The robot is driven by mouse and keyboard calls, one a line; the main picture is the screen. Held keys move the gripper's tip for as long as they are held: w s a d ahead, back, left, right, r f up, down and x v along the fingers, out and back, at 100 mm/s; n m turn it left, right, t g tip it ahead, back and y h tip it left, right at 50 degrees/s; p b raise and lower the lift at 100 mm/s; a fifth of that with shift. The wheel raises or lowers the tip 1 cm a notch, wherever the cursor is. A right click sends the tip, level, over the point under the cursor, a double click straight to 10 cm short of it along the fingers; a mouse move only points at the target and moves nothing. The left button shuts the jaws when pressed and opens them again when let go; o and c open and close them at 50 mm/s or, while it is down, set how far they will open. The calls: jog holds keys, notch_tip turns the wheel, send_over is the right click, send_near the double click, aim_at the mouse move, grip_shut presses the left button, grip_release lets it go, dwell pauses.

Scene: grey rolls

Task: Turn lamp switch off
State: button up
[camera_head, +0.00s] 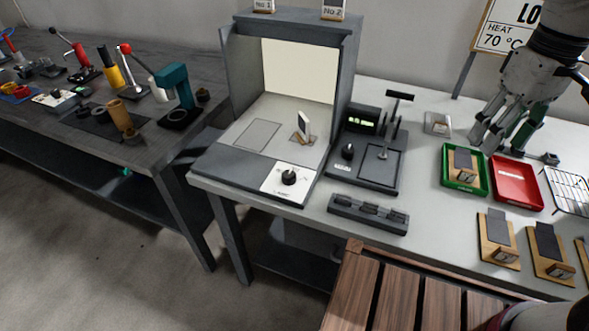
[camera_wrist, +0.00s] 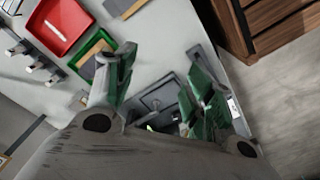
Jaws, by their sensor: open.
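The lamp switch is a black rotary knob (camera_head: 289,178) on a white label plate (camera_head: 290,187). It sits at the front of a grey light booth (camera_head: 228,165) whose back panel glows pale yellow. The pointer direction is too small to read. My gripper (camera_head: 499,140) is at the right in the head view, above the table behind the red tray, well apart from the knob. Its fingers are spread with nothing between them. In the wrist view the open fingers with green pads (camera_wrist: 162,65) hang above the table, and I cannot make out the knob there.
A grey device (camera_head: 362,180) with a lever stands right of the booth, with a dark rack (camera_head: 368,213) in front. Green (camera_head: 479,184) and red (camera_head: 516,199) trays and wooden stands (camera_head: 498,257) fill the right side. A slatted wooden surface (camera_head: 395,295) is in the foreground.

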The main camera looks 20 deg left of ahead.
jog(key=a+f+n+h, duration=0.1)
jog(key=a+f, duration=0.1)
jog(key=a, duration=0.4)
jog(key=a+f+n, duration=0.1)
jog(key=a+f, duration=0.2)
jog(key=a, duration=0.4)
send_over(289, 174)
jog(key=s+d, duration=0.2)
jog(key=d, duration=0.3)
jog(key=shift+n+g, duration=0.3)
jog(key=shift+n, duration=0.1)
jog(key=f, duration=0.9)
jog(key=shift+w+a, duration=0.1)
jog(key=shift+a, duration=0.15)
jog(key=a, duration=0.1)
jog(key=w+a+r+m, duration=0.1)
jog(key=a, duration=0.1)
jog(key=a+m, duration=0.1)
jog(key=shift+w+a+r+y, duration=0.35)
jog(key=shift+w+r+y, duration=0.05)
jog(key=shift+f, duration=0.2)
jog(key=shift+f+m, duration=0.3)
jog(key=shift+f, duration=0.1)
notch_tip(289, 174, down, 7)
jog(key=shift+d+r, duration=0.1)
jog(key=shift+r, duration=0.05)
jog(key=c, duration=1)
